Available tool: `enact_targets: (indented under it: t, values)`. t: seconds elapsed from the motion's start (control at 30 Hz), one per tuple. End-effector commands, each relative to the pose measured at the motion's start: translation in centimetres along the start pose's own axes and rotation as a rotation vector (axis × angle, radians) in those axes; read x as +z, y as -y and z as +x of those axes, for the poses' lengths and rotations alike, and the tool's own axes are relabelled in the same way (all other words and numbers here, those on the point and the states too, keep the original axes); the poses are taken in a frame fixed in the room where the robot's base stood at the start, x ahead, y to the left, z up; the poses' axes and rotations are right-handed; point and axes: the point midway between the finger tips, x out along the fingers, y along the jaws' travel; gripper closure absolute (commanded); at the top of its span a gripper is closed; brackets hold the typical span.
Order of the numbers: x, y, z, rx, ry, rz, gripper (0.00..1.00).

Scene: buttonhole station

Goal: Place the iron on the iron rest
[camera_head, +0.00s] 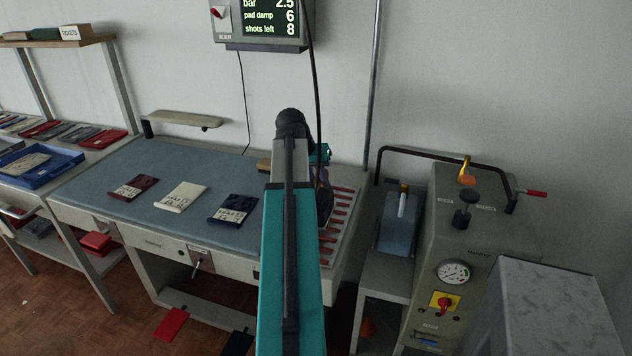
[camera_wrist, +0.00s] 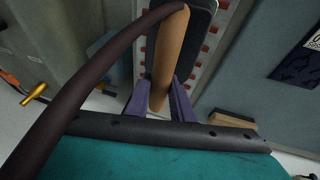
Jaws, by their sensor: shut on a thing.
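The iron has a tan handle (camera_wrist: 170,60) and a dark body (camera_wrist: 203,15) in the wrist view. My gripper (camera_wrist: 160,97) has its purple fingers on both sides of the handle and is shut on it. The iron rest (camera_head: 341,217), a pale plate with red strips, is at the right end of the blue table; it also shows in the wrist view (camera_wrist: 222,35) on both sides of the iron. In the head view the dark iron (camera_head: 325,207) is over or on the rest, mostly hidden by my arm. I cannot tell whether they touch.
A dark hose (camera_wrist: 90,80) runs from the handle across the wrist view. The blue pressing table (camera_head: 150,165) bears several cloth pieces with labels. A grey boiler unit (camera_head: 470,230) with a gauge stands to the right. A display (camera_head: 262,22) hangs on the wall.

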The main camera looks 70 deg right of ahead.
Motion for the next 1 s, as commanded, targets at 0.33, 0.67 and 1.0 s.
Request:
enact_targets:
  t: [0.33,0.67,1.0]
  values:
    - [-0.3,-0.1,-0.2,0.001,-0.006,0.001,1.0]
    - [-1.3,-0.5,0.7,0.001,-0.006,0.001,1.0]
    - [-0.2,0.0,2.8,0.001,-0.004,0.0,1.0]
